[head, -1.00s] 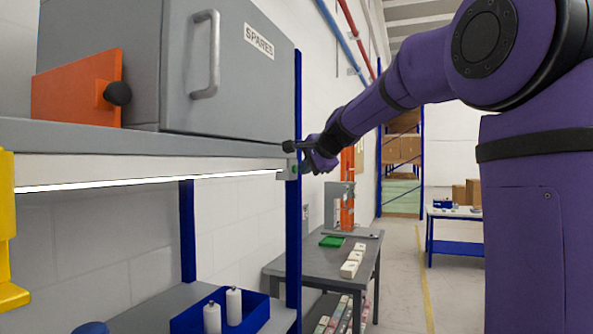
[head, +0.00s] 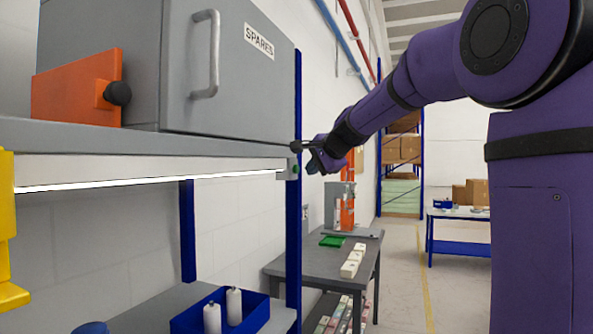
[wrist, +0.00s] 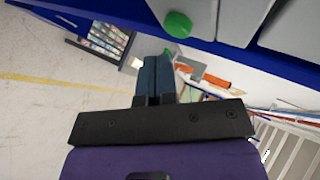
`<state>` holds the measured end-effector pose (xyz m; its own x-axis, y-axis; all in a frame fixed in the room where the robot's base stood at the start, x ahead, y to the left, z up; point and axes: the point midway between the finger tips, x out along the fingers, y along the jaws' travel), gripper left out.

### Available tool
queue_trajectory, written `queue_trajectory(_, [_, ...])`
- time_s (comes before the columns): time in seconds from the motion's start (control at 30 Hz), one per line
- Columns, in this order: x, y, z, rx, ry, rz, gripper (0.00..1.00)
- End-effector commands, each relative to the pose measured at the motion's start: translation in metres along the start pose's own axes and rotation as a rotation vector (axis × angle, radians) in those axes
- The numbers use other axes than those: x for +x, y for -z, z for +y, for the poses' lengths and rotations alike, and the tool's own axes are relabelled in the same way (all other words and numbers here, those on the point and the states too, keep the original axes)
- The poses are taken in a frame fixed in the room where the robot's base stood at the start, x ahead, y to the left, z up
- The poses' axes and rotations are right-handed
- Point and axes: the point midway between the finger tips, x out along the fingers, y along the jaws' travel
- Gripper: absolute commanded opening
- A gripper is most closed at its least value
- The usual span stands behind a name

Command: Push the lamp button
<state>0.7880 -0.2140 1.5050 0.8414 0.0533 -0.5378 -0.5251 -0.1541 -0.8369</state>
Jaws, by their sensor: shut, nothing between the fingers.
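The lamp (head: 150,180) is a long white strip under the shelf at left in the head view, and it glows. A small grey box (head: 290,167) at its right end, by the blue post, carries the green lamp button (head: 296,169). In the wrist view the round green button (wrist: 178,24) stands out near the top, its face apparently unobstructed. My gripper (head: 311,167) is just right of the button in the head view, apart from it by a small gap. In the wrist view its two dark blue fingers (wrist: 154,62) lie together, empty, below and left of the button.
A blue post (head: 294,230) stands beside the button. Above the lamp, a shelf holds a grey SPARES cabinet (head: 225,75) and an orange block (head: 75,88). A grey table (head: 320,262) stands behind and below. The floor at right is largely open.

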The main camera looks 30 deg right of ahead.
Motion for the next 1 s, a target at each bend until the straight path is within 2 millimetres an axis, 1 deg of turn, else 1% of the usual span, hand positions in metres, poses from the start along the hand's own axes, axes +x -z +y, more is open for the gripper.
queue_trajectory(0.5, [-0.03,0.022,0.022,0.002,0.001,0.001,0.0])
queue_trajectory(0.67, [-0.034,0.025,0.025,0.002,0.001,0.001,0.0])
queue_trajectory(1.0, [-0.034,0.025,0.025,0.001,0.001,0.0,0.0])
